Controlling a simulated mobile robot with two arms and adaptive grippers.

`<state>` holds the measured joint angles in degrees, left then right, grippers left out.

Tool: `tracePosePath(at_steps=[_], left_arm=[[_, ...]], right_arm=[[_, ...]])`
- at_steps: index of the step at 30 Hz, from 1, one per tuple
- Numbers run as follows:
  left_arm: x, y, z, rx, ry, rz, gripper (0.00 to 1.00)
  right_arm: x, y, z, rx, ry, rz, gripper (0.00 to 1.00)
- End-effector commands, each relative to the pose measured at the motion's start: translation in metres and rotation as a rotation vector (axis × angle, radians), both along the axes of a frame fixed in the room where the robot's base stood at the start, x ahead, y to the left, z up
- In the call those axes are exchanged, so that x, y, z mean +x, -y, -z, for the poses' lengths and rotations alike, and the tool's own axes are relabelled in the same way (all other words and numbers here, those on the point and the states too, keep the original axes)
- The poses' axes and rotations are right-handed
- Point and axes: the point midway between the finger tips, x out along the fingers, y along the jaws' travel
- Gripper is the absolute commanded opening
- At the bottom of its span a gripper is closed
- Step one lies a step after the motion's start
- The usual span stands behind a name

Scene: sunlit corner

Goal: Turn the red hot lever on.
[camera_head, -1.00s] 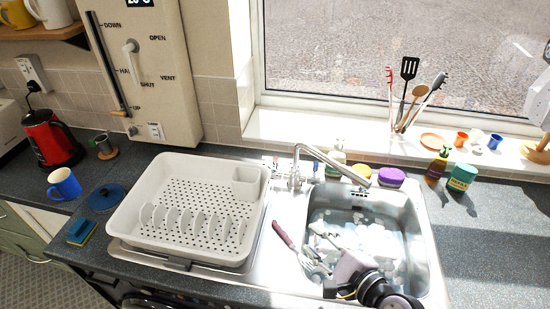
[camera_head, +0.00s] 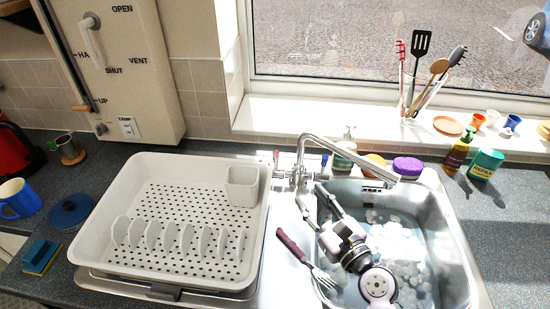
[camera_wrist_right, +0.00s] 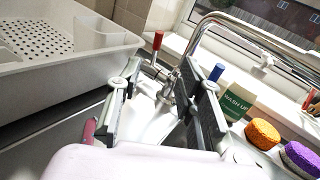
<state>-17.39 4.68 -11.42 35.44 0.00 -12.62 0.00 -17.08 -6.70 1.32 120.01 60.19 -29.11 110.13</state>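The red hot lever (camera_head: 276,160) stands upright at the left side of the tap base, behind the sink. It also shows in the right wrist view (camera_wrist_right: 157,41), ahead of and slightly left of the middle of the fingers. The matching blue lever (camera_head: 325,160) is on the tap's right side. The tap (camera_head: 302,165) has a long spout over the sink. My right gripper (camera_head: 312,196) is over the sink's back left corner, just in front of the tap base. Its fingers are apart and empty, and it is apart from the red lever. My left gripper is not in view.
A white dish rack (camera_head: 95,240) fills the counter left of the tap. A fork with a dark red handle (camera_head: 290,243) lies at the sink's left edge. A green bottle (camera_head: 345,155) and sponges, one purple (camera_head: 407,166), stand right of the tap.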

Motion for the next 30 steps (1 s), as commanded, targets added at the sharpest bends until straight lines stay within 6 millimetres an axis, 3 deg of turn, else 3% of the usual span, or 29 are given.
tracePosePath(at_steps=[5, 21, 30], left_arm=[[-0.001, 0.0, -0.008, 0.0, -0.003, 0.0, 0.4], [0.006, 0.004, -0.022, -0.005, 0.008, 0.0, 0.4], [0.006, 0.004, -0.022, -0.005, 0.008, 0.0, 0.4]], right_arm=[[0.022, -0.009, -0.004, 0.0, 0.003, -0.001, 0.34], [0.128, -0.052, -0.003, -0.002, 0.002, -0.001, 0.34], [0.156, -0.063, -0.001, -0.003, 0.001, -0.002, 0.34]])
